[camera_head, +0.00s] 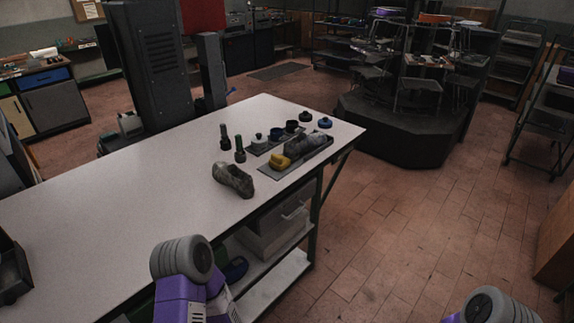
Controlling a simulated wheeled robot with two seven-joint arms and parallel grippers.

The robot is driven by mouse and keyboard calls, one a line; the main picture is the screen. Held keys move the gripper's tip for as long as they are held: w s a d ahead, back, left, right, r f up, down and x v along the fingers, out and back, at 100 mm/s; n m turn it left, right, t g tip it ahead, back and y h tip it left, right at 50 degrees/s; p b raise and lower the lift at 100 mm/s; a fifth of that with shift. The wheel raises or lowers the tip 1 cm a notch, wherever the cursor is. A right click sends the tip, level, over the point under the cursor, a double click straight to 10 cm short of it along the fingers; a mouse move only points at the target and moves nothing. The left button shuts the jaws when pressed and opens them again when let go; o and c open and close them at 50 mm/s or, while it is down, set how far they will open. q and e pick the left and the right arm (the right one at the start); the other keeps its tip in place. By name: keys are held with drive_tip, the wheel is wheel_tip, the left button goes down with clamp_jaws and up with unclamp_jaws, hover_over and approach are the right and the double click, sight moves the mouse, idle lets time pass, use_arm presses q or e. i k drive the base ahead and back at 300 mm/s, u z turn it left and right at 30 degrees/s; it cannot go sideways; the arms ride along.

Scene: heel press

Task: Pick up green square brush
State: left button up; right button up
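I cannot clearly pick out a green square brush at this size. Two small dark upright items stand on the white table (110,200): one at the back (224,136) and one nearer (239,150) with a hint of green; their exact kind is too small to tell. Beside them on the table are several small round pots and brushes, among them a blue one (325,122). Only purple and grey links of my arms show at the bottom edge; neither gripper is in view.
A grey shoe (233,179) lies in front of the small items. A dark tray (297,158) holds another grey shoe (306,145) and a yellow piece (280,161). A dark machine (155,70) stands behind the table.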

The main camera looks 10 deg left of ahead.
sight(239, 148)
drive_tip(key=z, duration=0.9)
drive_tip(key=i, duration=1.3)
drive_tip(key=u, duration=0.75)
